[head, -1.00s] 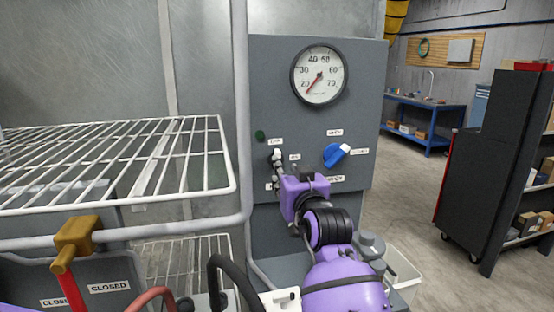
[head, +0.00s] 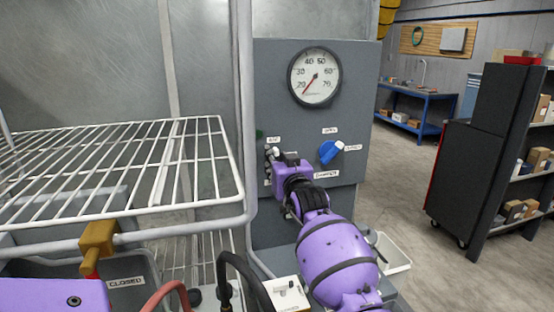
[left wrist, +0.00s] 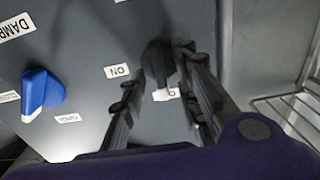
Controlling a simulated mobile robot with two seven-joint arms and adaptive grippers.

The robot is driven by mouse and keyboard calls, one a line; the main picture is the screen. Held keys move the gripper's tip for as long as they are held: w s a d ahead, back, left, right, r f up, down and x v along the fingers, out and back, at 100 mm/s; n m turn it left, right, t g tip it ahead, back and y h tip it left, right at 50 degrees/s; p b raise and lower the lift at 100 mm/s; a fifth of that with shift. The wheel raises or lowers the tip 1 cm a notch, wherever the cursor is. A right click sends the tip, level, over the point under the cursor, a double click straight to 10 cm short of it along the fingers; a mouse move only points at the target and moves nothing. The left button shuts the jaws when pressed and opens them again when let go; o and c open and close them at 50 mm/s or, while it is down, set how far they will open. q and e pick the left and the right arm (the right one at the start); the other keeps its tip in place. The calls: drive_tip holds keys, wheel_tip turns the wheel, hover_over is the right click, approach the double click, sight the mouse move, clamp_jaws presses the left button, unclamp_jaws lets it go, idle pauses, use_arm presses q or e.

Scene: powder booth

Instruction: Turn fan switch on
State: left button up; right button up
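The fan switch (left wrist: 158,62) is a small dark lever on the grey control panel (head: 350,95). In the left wrist view, which is upside down, an "ON" label (left wrist: 117,71) is beside it and a partly hidden label (left wrist: 167,94) is just below it. My left gripper (left wrist: 155,80) is at the panel with its fingers apart, one on each side of the lever. A gap shows on the left side; I cannot tell whether the right finger touches it. In the head view my left gripper (head: 272,160) mostly hides the switch.
A blue knob (head: 328,152) with a white edge is right of the switch. A round gauge (head: 315,77) is above. A white wire rack (head: 120,165) and a yellow-brown handle (head: 97,241) are left. A dark shelf cart (head: 485,130) stands right, with open floor before it.

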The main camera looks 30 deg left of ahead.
use_arm(q)
drive_tip(key=shift+c, duration=0.5)
clamp_jaws()
